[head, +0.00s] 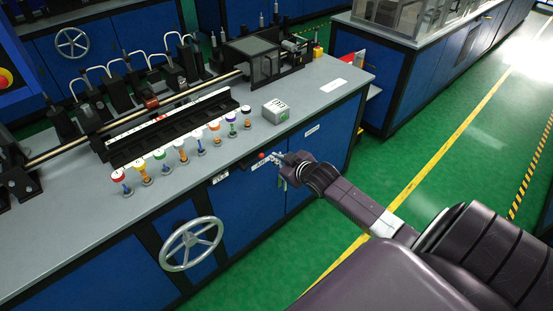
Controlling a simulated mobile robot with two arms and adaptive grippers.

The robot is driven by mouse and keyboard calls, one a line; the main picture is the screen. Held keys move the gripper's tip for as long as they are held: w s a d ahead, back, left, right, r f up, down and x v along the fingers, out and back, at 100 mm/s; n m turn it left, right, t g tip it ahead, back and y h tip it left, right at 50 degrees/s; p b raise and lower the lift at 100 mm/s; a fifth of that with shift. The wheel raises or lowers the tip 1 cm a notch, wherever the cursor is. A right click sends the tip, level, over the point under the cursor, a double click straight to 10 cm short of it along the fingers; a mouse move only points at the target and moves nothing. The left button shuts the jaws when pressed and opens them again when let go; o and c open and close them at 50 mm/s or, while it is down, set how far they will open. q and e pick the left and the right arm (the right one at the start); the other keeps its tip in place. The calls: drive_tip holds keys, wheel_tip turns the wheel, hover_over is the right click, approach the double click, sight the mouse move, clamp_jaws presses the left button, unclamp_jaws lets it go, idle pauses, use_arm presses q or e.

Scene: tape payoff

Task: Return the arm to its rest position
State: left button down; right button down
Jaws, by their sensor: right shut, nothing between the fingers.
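My right arm reaches in from the lower right, over the green floor, to the front of the blue bench. My right gripper (278,160) is shut and empty at the bench's front edge. It is close beside a small red knob (262,155) on a dark panel; I cannot tell whether they touch. My left gripper is not in view.
The grey bench top (70,240) carries a row of colored-top spools or knobs (182,149), a small grey box (275,111) and a long rail machine (150,104). A handwheel (191,244) sticks out from the bench front. Green floor (400,165) is clear on the right.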

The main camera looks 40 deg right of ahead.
idle(0.6)
drive_tip(key=s+a+f+g+b, duration=0.1)
drive_tip(key=s+f+g, duration=0.1)
drive_tip(key=s+f, duration=0.6)
drive_tip(key=s+a+f+m+g+b, duration=0.15)
drive_tip(key=s+f, duration=0.25)
drive_tip(key=f, duration=0.8)
drive_tip(key=s+a+f+g, duration=0.1)
drive_tip(key=s+f+g, duration=0.1)
drive_tip(key=s+f, duration=0.6)
drive_tip(key=s+a+f+g, duration=0.2)
drive_tip(key=s+a+f, duration=0.3)
drive_tip(key=s, duration=0.5)
drive_tip(key=s+a+f+g+y+b, duration=0.1)
drive_tip(key=s+a+f, duration=0.4)
drive_tip(key=s+f, duration=0.4)
drive_tip(key=s+a+f+g+b, duration=0.1)
drive_tip(key=s+a+f, duration=0.4)
drive_tip(key=s, duration=0.7)
wheel_tip(320, 180, down, 3)
drive_tip(key=shift+s+a+r+n+g, duration=0.1)
drive_tip(key=shift+s+a+n+g, duration=0.25)
drive_tip(key=shift+g, duration=0.5)
